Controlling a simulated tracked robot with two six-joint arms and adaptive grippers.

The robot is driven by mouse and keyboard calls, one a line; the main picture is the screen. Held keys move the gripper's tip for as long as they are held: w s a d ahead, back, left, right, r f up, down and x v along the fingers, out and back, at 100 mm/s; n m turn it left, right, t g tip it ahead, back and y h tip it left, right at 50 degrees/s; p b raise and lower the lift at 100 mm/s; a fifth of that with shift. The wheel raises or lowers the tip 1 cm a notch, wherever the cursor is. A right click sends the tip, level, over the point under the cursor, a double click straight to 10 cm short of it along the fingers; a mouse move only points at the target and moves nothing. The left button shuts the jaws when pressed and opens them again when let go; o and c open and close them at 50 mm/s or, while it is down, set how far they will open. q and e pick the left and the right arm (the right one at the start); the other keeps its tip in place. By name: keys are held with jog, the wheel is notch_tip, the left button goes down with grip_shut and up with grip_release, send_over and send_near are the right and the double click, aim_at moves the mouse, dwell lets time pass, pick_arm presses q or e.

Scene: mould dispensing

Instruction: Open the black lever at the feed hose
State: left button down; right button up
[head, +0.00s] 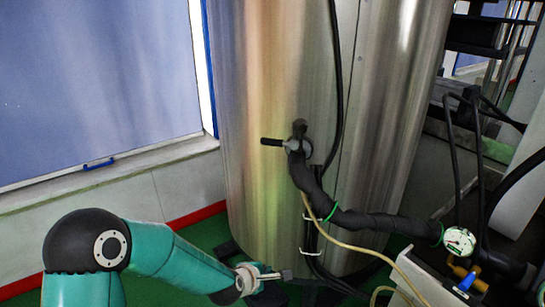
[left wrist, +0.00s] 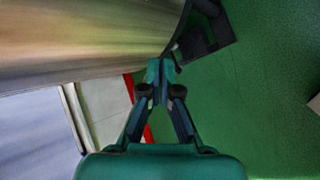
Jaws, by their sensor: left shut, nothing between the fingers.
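The black lever (head: 271,142) sticks out to the left from a valve (head: 297,145) on the front of a tall steel tank (head: 262,90). The lever lies about level. A black-wrapped feed hose (head: 350,217) runs from the valve down and to the right. My left gripper (head: 280,275) is low, near the foot of the tank, well below the lever and apart from it. Its fingers (left wrist: 161,72) are shut and empty in the left wrist view. The lever does not show in the left wrist view. My right gripper is in neither view.
A round white gauge (head: 459,240) and a brass fitting (head: 468,278) are at the lower right. A thin beige hose (head: 350,246) and dark cables hang below the valve. The green floor (left wrist: 240,110) has free room. A blue-grey panel (head: 90,80) stands at the left.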

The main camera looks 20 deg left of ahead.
aim_at(277, 143)
pick_arm(q)
jog(key=w+a+r+n+t+y, duration=0.1)
jog(key=w+r+n+t, duration=0.2)
jog(key=r+n, duration=0.4)
jog(key=w+a+r+n+t+y, duration=0.1)
jog(key=w+r+n, duration=0.4)
jog(key=r, duration=1.3)
jog(key=a+n+t, duration=0.1)
jog(key=n+t, duration=0.1)
jog(key=n, duration=0.1)
jog(key=shift+a+n, duration=0.3)
jog(key=shift+w, duration=0.1)
jog(key=w+r+p, duration=0.1)
jog(key=w+p, duration=0.5)
jog(key=w, duration=0.3)
jog(key=shift+w+r+p, duration=0.2)
jog(key=shift+r+p, duration=0.1)
jog(key=shift+s+a, duration=0.1)
